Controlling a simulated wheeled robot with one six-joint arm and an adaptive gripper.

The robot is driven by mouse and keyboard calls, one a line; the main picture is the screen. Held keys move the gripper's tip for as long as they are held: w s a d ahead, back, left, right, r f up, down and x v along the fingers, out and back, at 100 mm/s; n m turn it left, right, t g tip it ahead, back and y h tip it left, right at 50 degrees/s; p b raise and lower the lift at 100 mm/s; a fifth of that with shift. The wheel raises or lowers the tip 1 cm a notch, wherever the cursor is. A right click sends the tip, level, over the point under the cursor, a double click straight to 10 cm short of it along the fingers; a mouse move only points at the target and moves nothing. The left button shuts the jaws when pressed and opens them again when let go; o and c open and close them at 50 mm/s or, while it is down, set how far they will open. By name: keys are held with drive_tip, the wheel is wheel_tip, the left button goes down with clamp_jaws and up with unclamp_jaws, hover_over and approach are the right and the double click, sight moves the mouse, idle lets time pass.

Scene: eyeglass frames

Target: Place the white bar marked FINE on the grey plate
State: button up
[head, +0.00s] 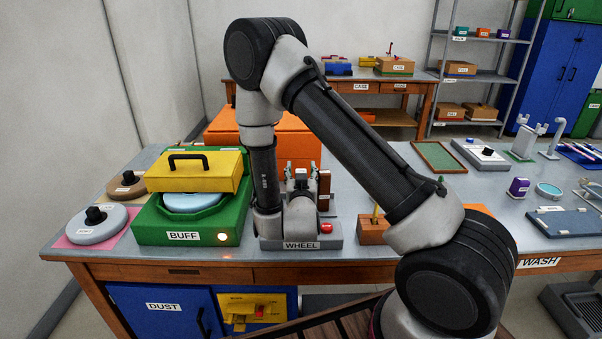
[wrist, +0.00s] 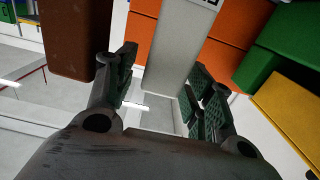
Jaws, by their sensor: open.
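A pale bar (wrist: 182,45) stands out between the spread fingers of my gripper (wrist: 162,82) in the wrist view. A label at its top edge is cut off, so I cannot read FINE. My gripper is open, with one finger on each side of the bar and gaps showing. In the head view my gripper (head: 302,172) is low behind the grey WHEEL machine (head: 270,242), and a small white top (head: 301,174) shows between its fingers. A blue-grey plate (head: 562,224) lies at the right of the bench; I cannot tell whether it is the grey plate meant.
A brown block (head: 324,188) stands close to the right of my gripper; the wrist view shows it too (wrist: 75,40). An orange box (head: 225,125) is behind. The green BUFF machine (head: 170,236) with a yellow lid stands left. A wooden holder (head: 372,231) is right.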

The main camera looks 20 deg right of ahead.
drive_tip(key=shift+r, duration=0.15)
drive_tip(key=v, duration=1.2)
drive_tip(key=w+r+m+g+y, duration=0.2)
drive_tip(key=w+r+g+y, duration=0.15)
drive_tip(key=w+g, duration=0.2)
wheel_tip(320, 180, up, 8)
drive_tip(key=s+d+n+g+y, duration=0.1)
drive_tip(key=s+n+g+y, duration=0.1)
drive_tip(key=s+y, duration=0.15)
drive_tip(key=s+d+r+n+g, duration=0.1)
drive_tip(key=s+d+r, duration=0.2)
drive_tip(key=s, duration=0.5)
drive_tip(key=s+d+r+n+g+h, duration=0.1)
drive_tip(key=s+d+r+g, duration=0.1)
drive_tip(key=s+d, duration=0.4)
drive_tip(key=s+d+r+n+g, duration=0.1)
drive_tip(key=s+d+r, duration=0.3)
drive_tip(key=s, duration=0.6)
drive_tip(key=shift+d+r+n+g, duration=0.15)
drive_tip(key=shift+r+n+g, duration=0.15)
drive_tip(key=shift+r+g, duration=0.4)
